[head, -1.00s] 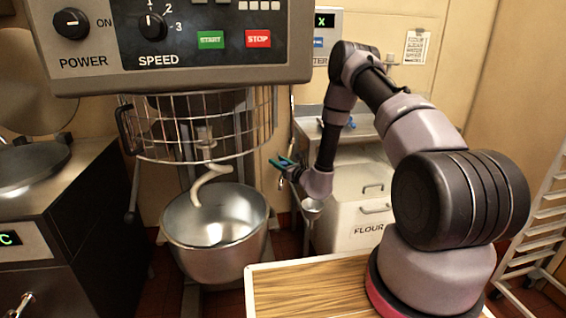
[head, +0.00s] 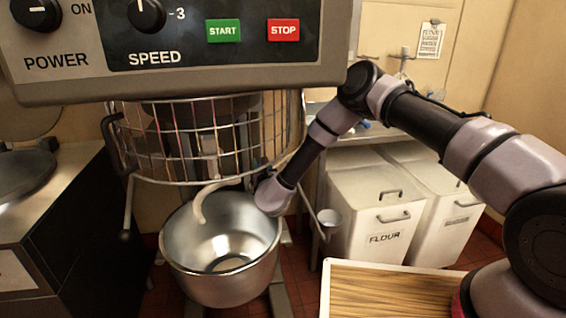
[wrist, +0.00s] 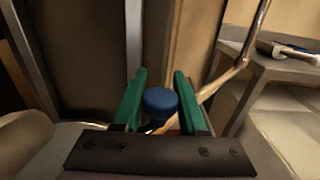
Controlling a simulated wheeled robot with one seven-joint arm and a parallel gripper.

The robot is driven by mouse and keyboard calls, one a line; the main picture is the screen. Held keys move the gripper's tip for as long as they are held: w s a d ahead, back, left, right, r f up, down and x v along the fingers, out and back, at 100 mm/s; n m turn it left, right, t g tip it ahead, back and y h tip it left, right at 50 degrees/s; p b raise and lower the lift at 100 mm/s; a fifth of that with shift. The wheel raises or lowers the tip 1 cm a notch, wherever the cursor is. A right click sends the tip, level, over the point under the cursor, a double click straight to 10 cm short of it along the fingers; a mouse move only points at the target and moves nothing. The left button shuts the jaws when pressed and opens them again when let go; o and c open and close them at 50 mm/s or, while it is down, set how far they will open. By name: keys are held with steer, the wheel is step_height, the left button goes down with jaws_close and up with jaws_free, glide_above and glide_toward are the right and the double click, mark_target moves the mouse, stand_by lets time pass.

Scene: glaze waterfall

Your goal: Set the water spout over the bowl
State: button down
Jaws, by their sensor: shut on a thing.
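The steel mixing bowl (head: 222,280) sits under the mixer in the head view, with a curved dough hook (head: 199,205) above and inside it. My forearm reaches down to the bowl's right rim, and my gripper's fingers are hidden in that view. In the wrist view, the green fingers of my gripper (wrist: 159,85) are shut on a blue knob (wrist: 159,102). A shiny bent metal tube (wrist: 244,62), which looks like the water spout, runs from upper right down towards the knob. Their join is unclear, and I cannot tell where the spout's outlet is relative to the bowl.
The mixer's wire guard (head: 160,170) hangs just above the bowl. White flour bins (head: 372,235) stand at right, beneath a steel counter. A wooden board (head: 390,292) lies at front right. A dark cabinet (head: 90,250) stands on the left.

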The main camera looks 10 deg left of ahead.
steer(key=shift+a, duration=0.1)
stand_by(0.3)
steer(key=shift+c, duration=2.3)
jaws_free()
